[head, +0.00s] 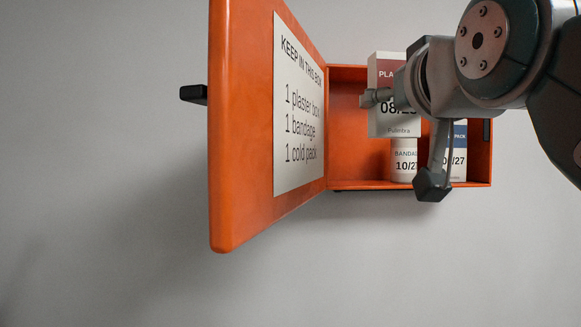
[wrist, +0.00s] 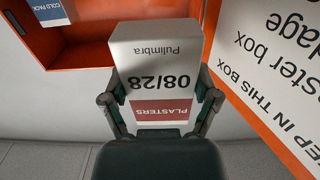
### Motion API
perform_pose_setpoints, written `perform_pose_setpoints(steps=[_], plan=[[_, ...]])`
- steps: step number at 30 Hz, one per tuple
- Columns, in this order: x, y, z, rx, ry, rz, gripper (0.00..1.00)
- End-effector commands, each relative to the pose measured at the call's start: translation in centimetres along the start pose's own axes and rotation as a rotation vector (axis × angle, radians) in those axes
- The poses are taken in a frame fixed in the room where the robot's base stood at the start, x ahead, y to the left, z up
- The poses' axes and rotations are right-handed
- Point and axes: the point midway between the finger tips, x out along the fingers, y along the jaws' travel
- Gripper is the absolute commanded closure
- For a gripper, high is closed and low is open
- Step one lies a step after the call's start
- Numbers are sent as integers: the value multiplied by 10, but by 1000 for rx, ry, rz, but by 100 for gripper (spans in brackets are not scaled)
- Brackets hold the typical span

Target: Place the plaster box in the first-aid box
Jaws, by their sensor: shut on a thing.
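The first-aid box (head: 346,130) is an open orange case on the wall. The plaster box (head: 388,120), white with a dark red band and "08/28", is upright in front of its opening. It also shows in the wrist view (wrist: 155,55), upside down in the picture. My gripper (head: 403,141) is shut on the plaster box, with one finger on each side in the wrist view (wrist: 160,108). In the head view it hides part of the plaster box. How far the plaster box reaches into the opening I cannot tell.
The white bandage (head: 403,158), marked "10/27", and the blue-topped cold pack (head: 459,152) stand inside at the right. The open door (head: 240,120) with its contents list (head: 298,120) juts out on the left. The left part of the inside is empty.

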Motion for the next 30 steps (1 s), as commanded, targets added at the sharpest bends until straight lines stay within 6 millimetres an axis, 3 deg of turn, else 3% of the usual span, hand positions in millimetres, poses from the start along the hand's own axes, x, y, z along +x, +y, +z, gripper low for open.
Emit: perform_pose_setpoints(steps=[3,15,27,30], plan=[[31,0,1,0,-3,0,68],[118,0,1,0,-1,0,68],[162,-1,0,0,-1,0,68],[163,-1,4,0,0,0,68]])
